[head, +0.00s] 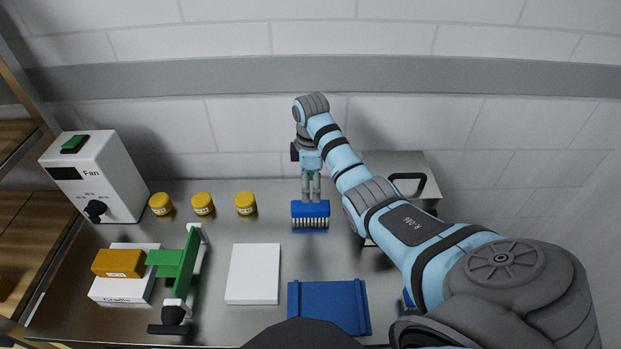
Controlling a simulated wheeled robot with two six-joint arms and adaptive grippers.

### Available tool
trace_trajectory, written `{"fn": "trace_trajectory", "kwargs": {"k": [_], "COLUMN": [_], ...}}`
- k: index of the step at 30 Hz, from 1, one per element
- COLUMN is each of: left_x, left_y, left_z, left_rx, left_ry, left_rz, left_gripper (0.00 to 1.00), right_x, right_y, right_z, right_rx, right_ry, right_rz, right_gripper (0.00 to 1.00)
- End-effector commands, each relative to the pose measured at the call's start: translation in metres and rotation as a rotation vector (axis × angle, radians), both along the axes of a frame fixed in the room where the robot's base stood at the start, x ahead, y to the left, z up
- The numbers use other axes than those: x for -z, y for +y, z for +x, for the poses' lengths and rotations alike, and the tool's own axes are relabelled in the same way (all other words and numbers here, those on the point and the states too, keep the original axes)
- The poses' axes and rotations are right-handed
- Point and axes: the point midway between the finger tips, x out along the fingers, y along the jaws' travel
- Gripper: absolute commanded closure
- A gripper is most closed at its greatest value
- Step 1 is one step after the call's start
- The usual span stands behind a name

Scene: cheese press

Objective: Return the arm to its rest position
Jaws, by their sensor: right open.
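My right arm (412,232) reaches in from the lower right and bends down at the far end. Its gripper (311,196) points down at the back middle of the steel counter, with its fingers narrowly apart. The fingertips are directly over, or at, the top of a blue brush (311,209) whose pale bristles face the counter. I cannot tell whether they touch it. My left gripper is not in view.
A box with a dark handle (408,182) is partly hidden behind my arm.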

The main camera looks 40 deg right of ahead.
Motion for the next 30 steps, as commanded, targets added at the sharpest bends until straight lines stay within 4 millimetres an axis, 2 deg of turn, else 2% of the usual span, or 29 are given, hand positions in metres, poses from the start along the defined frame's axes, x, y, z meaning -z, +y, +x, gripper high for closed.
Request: {"fn": "trace_trajectory", "kwargs": {"k": [1,4,20,23,30], "left_x": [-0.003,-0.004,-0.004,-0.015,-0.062], "left_y": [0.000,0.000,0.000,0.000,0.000], "left_z": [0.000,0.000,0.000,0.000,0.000], "left_rx": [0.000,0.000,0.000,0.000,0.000], "left_ry": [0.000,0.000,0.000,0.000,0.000], "left_rz": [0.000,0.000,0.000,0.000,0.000], "left_gripper": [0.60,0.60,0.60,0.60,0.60], "right_x": [-0.010,-0.017,-0.017,-0.029,-0.076], "right_y": [0.000,0.000,0.000,0.000,0.000], "right_z": [0.001,0.000,0.000,0.000,0.000], "right_rx": [0.000,0.000,0.000,0.000,0.000], "right_ry": [-0.002,0.000,0.000,0.000,0.000], "right_rz": [0.000,0.000,0.000,0.000,0.000], "right_gripper": [0.45,0.45,0.45,0.45,0.45]}}
